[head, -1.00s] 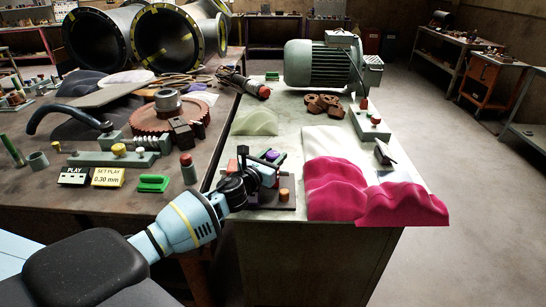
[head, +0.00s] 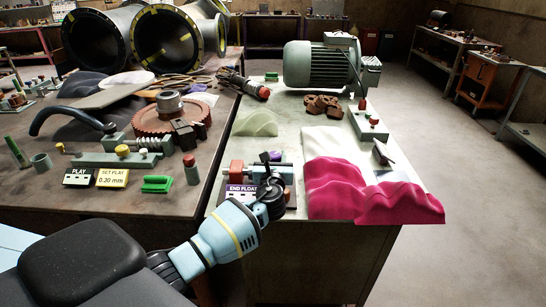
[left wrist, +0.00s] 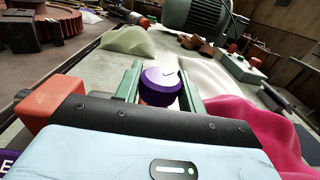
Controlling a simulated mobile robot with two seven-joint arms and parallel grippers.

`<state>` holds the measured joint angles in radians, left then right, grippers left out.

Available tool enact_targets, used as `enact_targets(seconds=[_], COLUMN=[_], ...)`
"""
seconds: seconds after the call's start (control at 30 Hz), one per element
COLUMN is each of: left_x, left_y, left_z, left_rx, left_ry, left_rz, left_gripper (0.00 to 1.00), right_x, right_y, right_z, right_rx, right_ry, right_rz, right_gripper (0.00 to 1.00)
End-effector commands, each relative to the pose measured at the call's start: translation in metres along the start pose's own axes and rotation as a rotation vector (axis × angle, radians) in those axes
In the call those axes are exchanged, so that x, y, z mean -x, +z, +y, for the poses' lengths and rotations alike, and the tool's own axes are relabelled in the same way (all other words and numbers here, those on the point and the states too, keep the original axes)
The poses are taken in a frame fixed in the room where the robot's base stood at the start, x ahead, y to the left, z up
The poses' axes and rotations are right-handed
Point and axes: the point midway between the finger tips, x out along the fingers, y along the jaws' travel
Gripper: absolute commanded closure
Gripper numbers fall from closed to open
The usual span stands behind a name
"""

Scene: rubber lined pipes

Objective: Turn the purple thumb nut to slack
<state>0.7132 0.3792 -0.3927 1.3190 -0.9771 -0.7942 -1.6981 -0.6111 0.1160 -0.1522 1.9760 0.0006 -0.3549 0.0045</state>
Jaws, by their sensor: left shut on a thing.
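The purple thumb nut (left wrist: 160,87) shows in the left wrist view with a small dark mark on its top. In the head view a bit of its purple (head: 275,155) shows beyond my left gripper (head: 268,168), at the small fixture near the bench's front edge. In the left wrist view my left gripper (left wrist: 160,80) is shut on the nut, with a grey-green bar on each side of it. A purple END FLOAT sign (head: 242,191) stands at the fixture's front. The nut's underside is hidden. My right gripper is not in view.
Magenta cloth (head: 345,190) covers the bench at right. A pale green mound (head: 258,123) and a motor (head: 316,65) lie behind.

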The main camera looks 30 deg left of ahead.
Motion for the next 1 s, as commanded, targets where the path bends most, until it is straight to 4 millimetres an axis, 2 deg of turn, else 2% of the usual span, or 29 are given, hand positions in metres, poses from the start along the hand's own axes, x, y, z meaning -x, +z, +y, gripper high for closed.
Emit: enact_targets(seconds=[0.27,0.6,0.8,1.0], left_x=[0.0,-0.001,-0.001,-0.001], left_y=[-0.002,-0.004,-0.004,-0.002], left_z=[-0.002,-0.002,-0.001,-0.001], left_rx=[0.001,-0.003,-0.002,-0.002], left_ry=[0.262,0.558,0.686,0.762], left_rz=[0.002,0.002,0.0,0.0], left_gripper=[0.83,0.83,0.83,0.83], right_x=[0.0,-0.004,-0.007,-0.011], right_y=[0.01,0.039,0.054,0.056], right_z=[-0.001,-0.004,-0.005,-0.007], right_rx=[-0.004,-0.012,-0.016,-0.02], right_ry=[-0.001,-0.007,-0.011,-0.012], right_rz=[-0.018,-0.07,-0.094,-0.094], right_gripper=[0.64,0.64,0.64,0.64])
